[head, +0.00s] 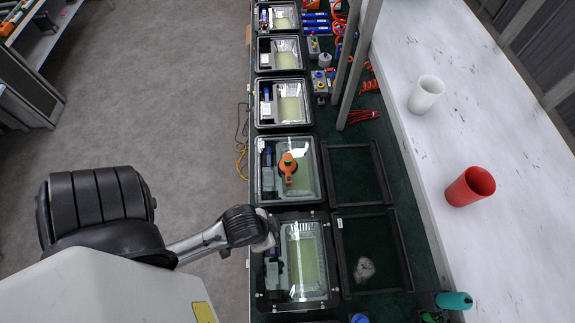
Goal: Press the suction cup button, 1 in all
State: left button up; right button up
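An orange suction cup (288,167) with a dark knob-like part stands on the glass of a floodlight housing (263,190) in the column on the green bench. Its button is too small to make out clearly. My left arm comes in from the left, and its hand end, with the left gripper (268,243), is over the left edge of the nearer housing (308,262), below the suction cup in the picture and apart from it. The fingers are mostly hidden by the wrist, so their opening is unclear. My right gripper is not in view.
Several more housings (283,103) line the bench above. Metal posts (361,60) rise farther up. A white cup (426,94) and red cup (470,187) stand on the white table.

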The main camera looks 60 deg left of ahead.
pick_arm(q)
grip_shut()
jog(key=shift+a, duration=0.15)
jog(key=shift+d, duration=0.2)
dwell(0.4)
jog(key=shift+a, duration=0.1)
